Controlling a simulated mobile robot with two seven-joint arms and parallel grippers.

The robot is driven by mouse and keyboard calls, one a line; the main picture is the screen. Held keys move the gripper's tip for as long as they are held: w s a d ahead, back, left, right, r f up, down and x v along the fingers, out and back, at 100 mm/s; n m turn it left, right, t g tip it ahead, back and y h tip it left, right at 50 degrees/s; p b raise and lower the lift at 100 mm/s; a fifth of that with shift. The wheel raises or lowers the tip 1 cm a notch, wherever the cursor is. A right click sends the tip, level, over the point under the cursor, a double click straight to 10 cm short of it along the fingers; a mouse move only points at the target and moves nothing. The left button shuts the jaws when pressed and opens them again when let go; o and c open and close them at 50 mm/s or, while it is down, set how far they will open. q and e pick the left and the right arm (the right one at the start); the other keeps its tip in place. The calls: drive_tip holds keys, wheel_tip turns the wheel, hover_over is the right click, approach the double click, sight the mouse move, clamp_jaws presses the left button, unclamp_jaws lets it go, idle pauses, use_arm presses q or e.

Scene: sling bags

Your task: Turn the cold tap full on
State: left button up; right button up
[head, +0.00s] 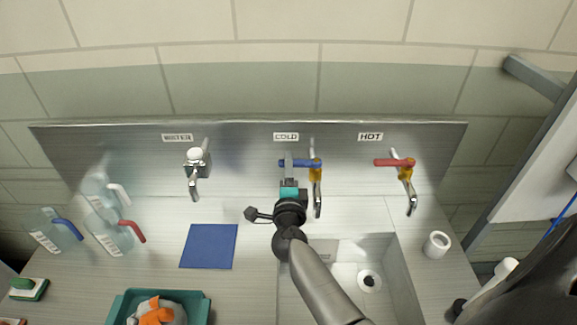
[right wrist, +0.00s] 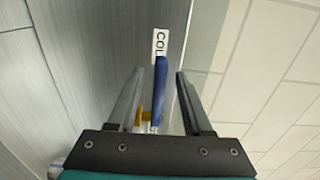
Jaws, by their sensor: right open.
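The cold tap (head: 317,180) stands on the steel back panel under the COLD label (head: 286,136). Its blue lever (head: 300,163) points left, roughly level, from a yellow collar. My right gripper (head: 288,160) is at the left part of this lever, its fingers toward the panel. In the right wrist view, the blue lever (right wrist: 161,85) runs between the two open fingers of my right gripper (right wrist: 158,75), with gaps on both sides. Part of the lever is hidden by the gripper in the head view. My left gripper is not in view.
The hot tap (head: 406,178) with a red lever is on the right; the water tap (head: 196,165) is on the left. Below are the sink (head: 395,280), a white cup (head: 436,244), a blue mat (head: 209,246), bottles (head: 110,232) and a teal tray (head: 118,305).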

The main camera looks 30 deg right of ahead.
drive_tip(key=shift+x, duration=1)
clamp_jaws()
drive_tip(key=shift+a, duration=0.1)
idle(0.7)
